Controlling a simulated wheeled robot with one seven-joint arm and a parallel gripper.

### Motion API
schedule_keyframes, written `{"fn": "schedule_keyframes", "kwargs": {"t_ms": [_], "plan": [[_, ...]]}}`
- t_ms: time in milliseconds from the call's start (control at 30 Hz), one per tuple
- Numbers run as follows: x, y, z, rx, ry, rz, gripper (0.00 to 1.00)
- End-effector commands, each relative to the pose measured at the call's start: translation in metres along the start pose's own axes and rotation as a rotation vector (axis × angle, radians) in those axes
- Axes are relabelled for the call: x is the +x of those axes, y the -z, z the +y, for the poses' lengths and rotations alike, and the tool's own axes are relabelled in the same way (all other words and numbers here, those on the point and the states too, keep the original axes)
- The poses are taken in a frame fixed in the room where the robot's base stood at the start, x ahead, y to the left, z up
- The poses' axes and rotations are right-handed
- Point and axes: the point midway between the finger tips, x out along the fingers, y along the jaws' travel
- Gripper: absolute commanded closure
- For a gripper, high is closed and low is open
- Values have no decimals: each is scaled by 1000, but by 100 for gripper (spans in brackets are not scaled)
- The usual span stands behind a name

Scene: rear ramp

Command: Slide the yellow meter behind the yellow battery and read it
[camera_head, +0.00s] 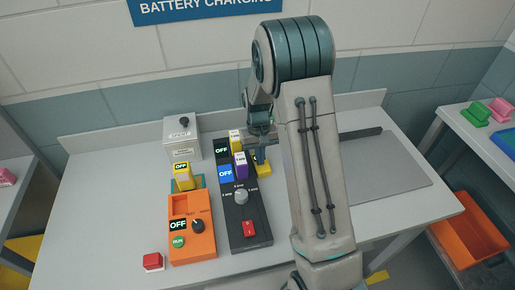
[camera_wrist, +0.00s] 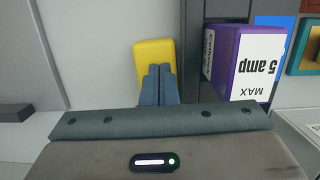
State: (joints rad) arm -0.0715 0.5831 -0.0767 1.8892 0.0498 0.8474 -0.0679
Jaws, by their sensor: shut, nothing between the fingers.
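A plain yellow block (camera_wrist: 153,50), possibly the meter, lies on the bench beside the black charger; it also shows in the head view (camera_head: 264,168). No readout is visible on it. My gripper (camera_wrist: 158,70) is shut and empty, its fingertips over the block's near part; I cannot tell whether they touch. In the head view, a yellow item with a white label (camera_head: 235,137) stands at the black charger (camera_head: 250,213), behind a purple 5 amp battery (camera_head: 240,164). Another yellow labelled item (camera_head: 183,178) stands on a teal holder behind the orange unit. I cannot tell which is the yellow battery.
The orange unit (camera_head: 190,247) and black charger show OFF displays. A red button (camera_head: 153,261) sits at the front left. A grey box (camera_head: 182,138) stands at the back. A grey plate (camera_head: 385,172) lies right of my arm, which hides part of the bench.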

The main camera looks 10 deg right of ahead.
Motion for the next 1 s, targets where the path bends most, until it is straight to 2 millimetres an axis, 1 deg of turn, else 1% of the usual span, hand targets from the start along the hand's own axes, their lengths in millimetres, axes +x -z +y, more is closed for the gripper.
{"fn": "schedule_keyframes", "kwargs": {"t_ms": [67, 167, 500, 700, 867, 1000], "plan": [[1, 3, 0, 0, 0, 0, 100], [0, 14, 0, 0, 0, 2, 100], [-11, 69, 1, 1, 0, 4, 100], [-16, 96, 1, 0, -1, 4, 100], [-20, 111, 1, 0, -1, 4, 100], [-22, 117, 1, 0, -1, 3, 100]]}}
